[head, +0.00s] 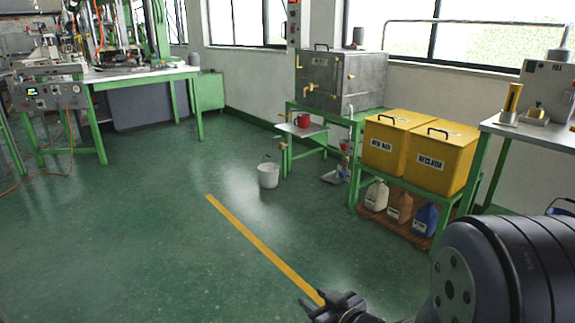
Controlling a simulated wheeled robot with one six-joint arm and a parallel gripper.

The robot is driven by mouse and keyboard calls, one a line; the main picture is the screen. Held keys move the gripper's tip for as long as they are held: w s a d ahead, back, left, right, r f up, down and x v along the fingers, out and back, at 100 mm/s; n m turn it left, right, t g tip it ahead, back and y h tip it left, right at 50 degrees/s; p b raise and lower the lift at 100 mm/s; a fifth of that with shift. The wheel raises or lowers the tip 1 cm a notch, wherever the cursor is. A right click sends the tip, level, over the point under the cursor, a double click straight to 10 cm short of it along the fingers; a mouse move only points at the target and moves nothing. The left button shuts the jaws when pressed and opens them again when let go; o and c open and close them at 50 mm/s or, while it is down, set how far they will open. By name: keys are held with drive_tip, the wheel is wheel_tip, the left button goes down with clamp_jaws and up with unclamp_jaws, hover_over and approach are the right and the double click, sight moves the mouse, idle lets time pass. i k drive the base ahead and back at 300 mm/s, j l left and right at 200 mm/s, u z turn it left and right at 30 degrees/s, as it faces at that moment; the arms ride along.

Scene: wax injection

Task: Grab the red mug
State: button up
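A small red mug (303,120) stands on a small pale shelf (297,131) attached to a green stand, in front of the grey metal tank. It is far off near the middle of the head view. My gripper (316,303) is low at the bottom edge of the view, over the floor and far from the mug. Nothing shows held in it. Its fingers are dark and small and partly cut off, so I cannot tell whether they are open.
A white bucket (268,176) stands on the floor before the shelf. A grey tank (341,79) is behind it. Yellow bins (436,160) sit on a green rack at right, with jugs below. A smaller red item (344,145) is beside the rack. The green floor (150,230) is clear.

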sight(303, 120)
drive_tip(key=i, duration=1.4)
drive_tip(key=i+j+z, duration=0.1)
drive_tip(key=i, duration=1.3)
drive_tip(key=i+j, duration=0.15)
drive_tip(key=i, duration=1.25)
drive_tip(key=i+z, duration=0.35)
drive_tip(key=i+j, duration=0.05)
